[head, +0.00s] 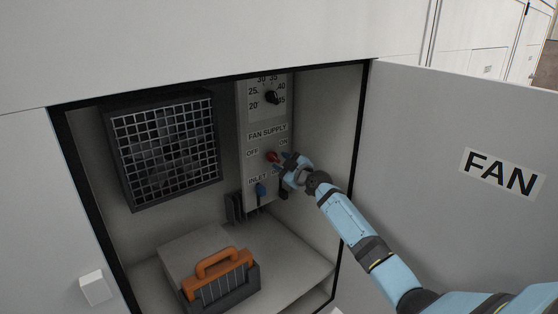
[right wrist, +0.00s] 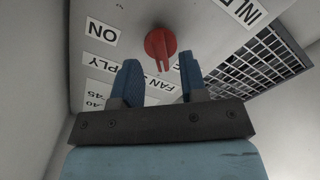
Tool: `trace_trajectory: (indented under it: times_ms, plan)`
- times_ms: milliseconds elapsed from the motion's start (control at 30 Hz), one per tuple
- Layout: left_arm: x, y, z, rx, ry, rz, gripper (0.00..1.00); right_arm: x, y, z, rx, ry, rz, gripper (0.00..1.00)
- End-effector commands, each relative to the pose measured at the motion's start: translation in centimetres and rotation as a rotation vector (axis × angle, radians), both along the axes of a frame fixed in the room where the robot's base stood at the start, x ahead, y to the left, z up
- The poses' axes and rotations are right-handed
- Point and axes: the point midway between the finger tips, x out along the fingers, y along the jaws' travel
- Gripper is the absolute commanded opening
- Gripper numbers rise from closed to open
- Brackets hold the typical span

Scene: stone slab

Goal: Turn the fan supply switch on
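The red fan supply switch (head: 271,157) is on the grey panel inside the open cabinet, between the OFF label (head: 252,153) and the ON label (head: 283,142). In the right wrist view the red switch (right wrist: 160,45) is just beyond my fingertips, and the ON label (right wrist: 101,32) is to its left, upside down. My right gripper (head: 283,162) is at the panel, close to the right of the switch. In the wrist view its two blue fingers (right wrist: 159,78) are apart with nothing between them. My left gripper is not in view.
A temperature dial (head: 271,97) is above the switch and a blue inlet knob (head: 261,190) below. A fan grille (head: 165,150) is at the left. An orange-handled unit (head: 220,280) stands on the cabinet floor. The open door (head: 450,150) marked FAN is at the right.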

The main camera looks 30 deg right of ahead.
Motion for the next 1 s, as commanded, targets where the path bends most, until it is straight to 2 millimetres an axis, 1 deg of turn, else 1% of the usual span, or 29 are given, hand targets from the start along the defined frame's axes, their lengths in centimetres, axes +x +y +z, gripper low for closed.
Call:
trace_trajectory:
  times_ms: [33, 100, 200, 467, 500, 667, 1000]
  plan:
    - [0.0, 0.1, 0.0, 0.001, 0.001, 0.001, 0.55, 0.7, 0.1, 0.1, 0.002, 0.000, 0.000, 0.39]
    - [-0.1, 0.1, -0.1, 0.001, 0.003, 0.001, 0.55, 1.2, 0.1, 0.0, 0.002, 0.002, 0.000, 0.39]
    - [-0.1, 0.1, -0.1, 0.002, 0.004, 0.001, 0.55, 1.7, 0.2, 0.0, 0.000, 0.001, 0.001, 0.39]
    - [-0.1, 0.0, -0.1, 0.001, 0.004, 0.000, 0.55, 1.9, 0.2, -0.1, 0.000, 0.001, 0.000, 0.39]
    - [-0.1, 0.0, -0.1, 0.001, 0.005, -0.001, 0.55, 1.9, 0.2, -0.1, 0.000, 0.001, 0.000, 0.37]
    - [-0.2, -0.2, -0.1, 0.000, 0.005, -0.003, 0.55, 1.8, 0.2, -0.1, 0.000, 0.001, 0.000, 0.00]
    - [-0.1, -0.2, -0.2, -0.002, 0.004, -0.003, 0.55, 1.8, 0.2, -0.1, 0.023, 0.003, 0.000, 0.00]
